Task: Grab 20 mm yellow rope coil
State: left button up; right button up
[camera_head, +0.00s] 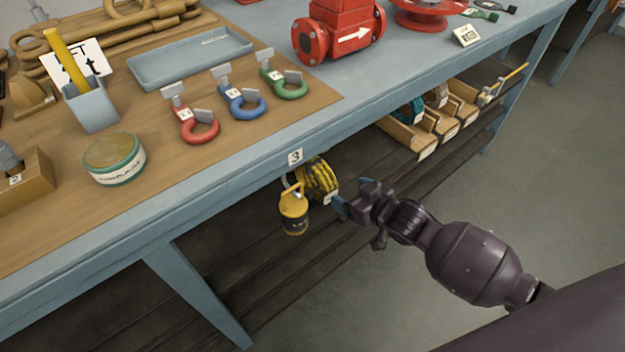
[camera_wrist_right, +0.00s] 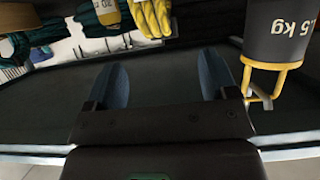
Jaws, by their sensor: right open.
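In the right wrist view, my open, empty fingers (camera_wrist_right: 163,80) point towards a yellow coil (camera_wrist_right: 151,16) at the top. A tag beside it seems to read 20. My left gripper is not in view.
The table edge (camera_head: 230,185) overhangs the shelf. Wooden bins (camera_head: 410,135) with coils stand farther right. Shackles and a red valve (camera_head: 338,28) are on top.

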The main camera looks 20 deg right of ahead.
jog(key=b, duration=0.1)
send_near(316, 163)
jog(key=w+f, duration=0.1)
jog(key=w+a+f, duration=0.1)
jog(key=w+f, duration=0.1)
jog(key=shift+f, duration=0.1)
jog(key=shift+w+a+b, duration=0.2)
jog(key=shift+w, duration=0.3)
jog(key=shift+w+a+b, duration=0.15)
jog(key=shift+w, duration=0.3)
jog(key=x, duration=0.2)
jog(key=b+x, duration=0.1)
jog(key=x, duration=0.1)
jog(key=shift+w+a+r, duration=0.15)
jog(key=shift+r, duration=0.1)
jog(key=shift+w+a, duration=0.1)
jog(key=shift+w, duration=0.2)
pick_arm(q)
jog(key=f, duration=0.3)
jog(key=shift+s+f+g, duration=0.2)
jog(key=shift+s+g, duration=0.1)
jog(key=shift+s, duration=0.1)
pick_arm(e)
jog(key=shift+w, duration=0.15)
jog(key=shift+c, duration=0.3)
